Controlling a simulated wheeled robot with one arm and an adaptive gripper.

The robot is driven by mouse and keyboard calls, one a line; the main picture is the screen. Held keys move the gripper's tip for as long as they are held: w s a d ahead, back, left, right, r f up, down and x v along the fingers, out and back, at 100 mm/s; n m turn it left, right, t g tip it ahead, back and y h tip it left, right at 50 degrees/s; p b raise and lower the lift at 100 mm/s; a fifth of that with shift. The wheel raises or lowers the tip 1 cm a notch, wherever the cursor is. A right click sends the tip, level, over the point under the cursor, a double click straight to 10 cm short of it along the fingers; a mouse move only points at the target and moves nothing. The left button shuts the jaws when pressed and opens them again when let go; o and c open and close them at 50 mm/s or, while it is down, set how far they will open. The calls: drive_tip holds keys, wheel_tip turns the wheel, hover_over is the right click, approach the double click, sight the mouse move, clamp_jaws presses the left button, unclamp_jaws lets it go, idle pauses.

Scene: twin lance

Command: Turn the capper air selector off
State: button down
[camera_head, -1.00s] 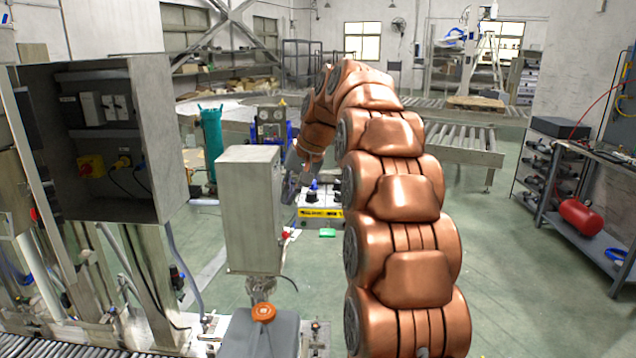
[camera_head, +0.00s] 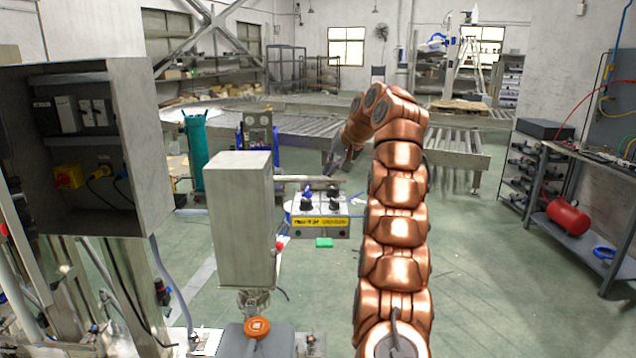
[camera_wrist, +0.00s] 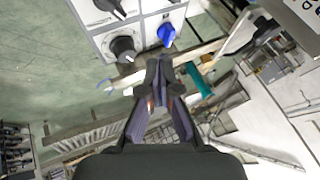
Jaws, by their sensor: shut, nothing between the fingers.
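A control box (camera_head: 322,228) with a yellow label stands mid-scene in the head view. Its white panel carries a blue selector knob (camera_head: 308,189) and black knobs (camera_head: 334,204). In the wrist view the panel (camera_wrist: 145,32) is at the top, with the blue knob (camera_wrist: 166,34), a large black knob (camera_wrist: 123,48) and a black pointer knob (camera_wrist: 110,7). The lettering is too small to tell which is the capper air selector. My gripper (camera_wrist: 159,66) is shut and empty, its tips just below the blue knob in the picture; contact cannot be told. It hangs just behind the box (camera_head: 332,168).
An open electrical cabinet (camera_head: 150,150) is at far left. A bench with a red tank (camera_head: 568,217) is at right.

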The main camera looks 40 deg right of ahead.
sight(307, 191)
drive_tip(key=b+x, duration=0.2)
drive_tip(key=x, duration=0.5)
drive_tip(key=shift+w+a+f, duration=0.1)
drive_tip(key=shift+w+f, duration=0.05)
drive_tip(key=shift+f, duration=0.2)
drive_tip(key=shift+x, duration=1)
drive_tip(key=shift+w+a, duration=0.1)
